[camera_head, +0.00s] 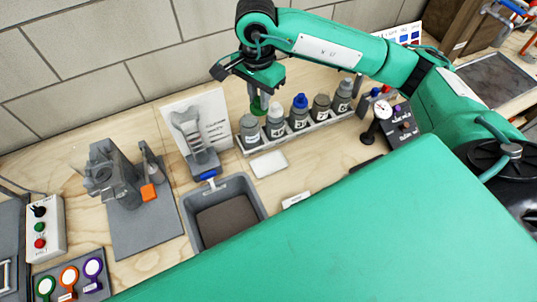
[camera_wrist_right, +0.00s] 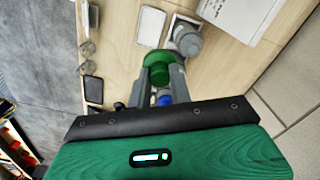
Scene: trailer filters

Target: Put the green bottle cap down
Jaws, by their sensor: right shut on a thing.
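The green bottle cap (camera_head: 260,105) is in my right gripper (camera_head: 259,97), above the left end of the bottle row. In the right wrist view the cap (camera_wrist_right: 158,66) shows between the two grey fingers (camera_wrist_right: 162,78), which are shut on it. Just below it in the head view stands the leftmost grey bottle (camera_head: 251,132); a grey-white bottle top (camera_wrist_right: 187,41) shows beyond the cap in the wrist view. I cannot tell whether cap and bottle touch. My left gripper is not in view.
Several bottles, one with a blue cap (camera_head: 299,101), stand in a narrow rack (camera_head: 304,131). A white pad (camera_head: 269,164) lies in front. A gauge (camera_head: 381,110) is at right.

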